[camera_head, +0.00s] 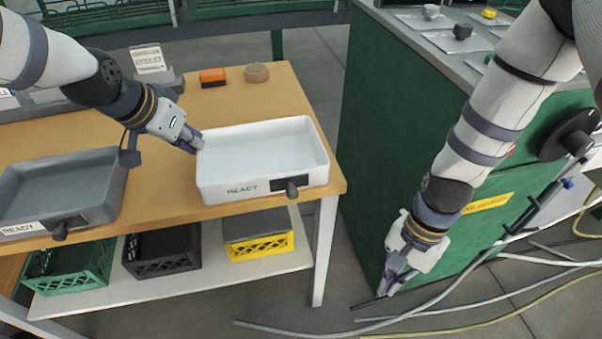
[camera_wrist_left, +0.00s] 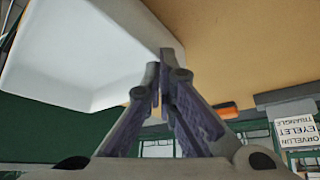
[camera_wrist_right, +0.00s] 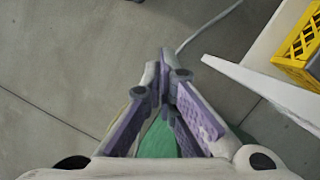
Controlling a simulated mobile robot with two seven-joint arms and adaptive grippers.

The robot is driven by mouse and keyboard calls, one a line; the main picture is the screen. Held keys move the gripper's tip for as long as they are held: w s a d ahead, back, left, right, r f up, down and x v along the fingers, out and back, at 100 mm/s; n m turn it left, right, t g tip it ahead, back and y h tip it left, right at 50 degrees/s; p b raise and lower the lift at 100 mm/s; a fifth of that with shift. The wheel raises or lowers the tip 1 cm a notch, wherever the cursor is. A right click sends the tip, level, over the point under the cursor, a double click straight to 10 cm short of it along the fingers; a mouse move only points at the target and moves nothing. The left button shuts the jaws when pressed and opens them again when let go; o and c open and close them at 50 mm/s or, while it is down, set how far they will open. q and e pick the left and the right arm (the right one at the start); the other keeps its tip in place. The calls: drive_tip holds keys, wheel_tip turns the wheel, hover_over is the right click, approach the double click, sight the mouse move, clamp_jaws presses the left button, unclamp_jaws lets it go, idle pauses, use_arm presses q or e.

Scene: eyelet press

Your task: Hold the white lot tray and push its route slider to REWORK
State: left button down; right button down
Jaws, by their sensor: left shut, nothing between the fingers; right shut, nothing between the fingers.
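The white lot tray (camera_head: 262,155) sits on the wooden bench near its right front corner. Its front wall reads READY at the left, and a dark slot with a dark slider knob (camera_head: 292,189) lies toward the right. My left gripper (camera_head: 197,143) is shut and empty, with its tips at the tray's left wall near the back; I cannot tell if they touch. The left wrist view shows the shut fingers (camera_wrist_left: 165,80) next to the white tray (camera_wrist_left: 85,50). My right gripper (camera_head: 384,291) is shut and empty, low over the floor right of the bench; its fingers (camera_wrist_right: 168,75) show in the right wrist view.
A grey tray (camera_head: 62,180) with its own knob sits at the bench's left. An orange block (camera_head: 212,77) and a tan ring (camera_head: 256,72) lie behind. Crates, including a yellow one (camera_head: 258,246), stand on the lower shelf. A green cabinet (camera_head: 400,130) stands right; cables cross the floor.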

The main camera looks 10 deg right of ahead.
use_arm(q)
drive_tip(key=shift+s+f, duration=0.2)
drive_tip(key=shift+f, duration=0.15)
use_arm(e)
drive_tip(key=w+a+r+m+t+y, duration=0.2)
drive_tip(key=w+r+m+y, duration=0.15)
drive_tip(key=w+r, duration=0.75)
drive_tip(key=m+y, duration=0.3)
approach(309, 180)
drive_tip(key=s+d+r, duration=0.2)
drive_tip(key=s+r, duration=0.1)
drive_tip(key=r, duration=0.3)
drive_tip(key=shift+f+t, duration=0.2)
drive_tip(key=shift+t, duration=0.2)
drive_tip(key=x, duration=1.4)
drive_tip(key=shift+f, duration=0.1)
drive_tip(key=shift+s, duration=0.1)
drive_tip(key=a, duration=0.8)
drive_tip(key=shift+a, duration=0.3)
